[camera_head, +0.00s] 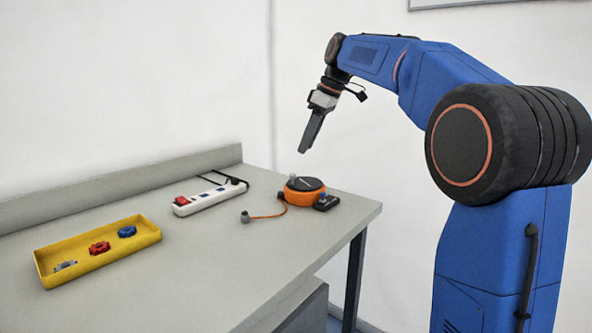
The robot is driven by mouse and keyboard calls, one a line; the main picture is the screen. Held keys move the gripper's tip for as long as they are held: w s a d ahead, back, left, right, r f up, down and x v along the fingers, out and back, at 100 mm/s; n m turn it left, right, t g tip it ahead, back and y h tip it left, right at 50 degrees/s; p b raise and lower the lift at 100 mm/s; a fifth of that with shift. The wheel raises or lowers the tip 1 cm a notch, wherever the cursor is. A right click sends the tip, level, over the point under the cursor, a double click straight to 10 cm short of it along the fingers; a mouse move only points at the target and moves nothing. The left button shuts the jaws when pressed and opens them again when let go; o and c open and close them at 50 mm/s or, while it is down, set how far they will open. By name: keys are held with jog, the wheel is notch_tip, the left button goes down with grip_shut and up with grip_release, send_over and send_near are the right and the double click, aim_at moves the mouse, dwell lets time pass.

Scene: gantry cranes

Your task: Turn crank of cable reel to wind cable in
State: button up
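The cable reel (301,194) is a round orange body with a black top, lying on the table near its right end. A small grey knob (293,178) stands up on its top at the left rim, seemingly the crank handle. An orange cable (270,214) runs out to the left and ends at a small grey plug (245,216) on the table. My gripper (305,150) hangs in the air above the reel, pointing down and slightly left, apart from it. It is seen from the side, so the gap between its fingers does not show.
A black block with a blue top (327,201) sits against the reel's right side. A white power strip (212,198) with a red switch lies left of the cable. A yellow tray (98,270) holds red and blue knobs and a metal piece. The grey table's (215,275) front is clear.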

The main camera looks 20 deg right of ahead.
jog(key=x, duration=0.9)
jog(key=shift+a+f, duration=0.1)
jog(key=shift+f, duration=0.2)
grip_shut()
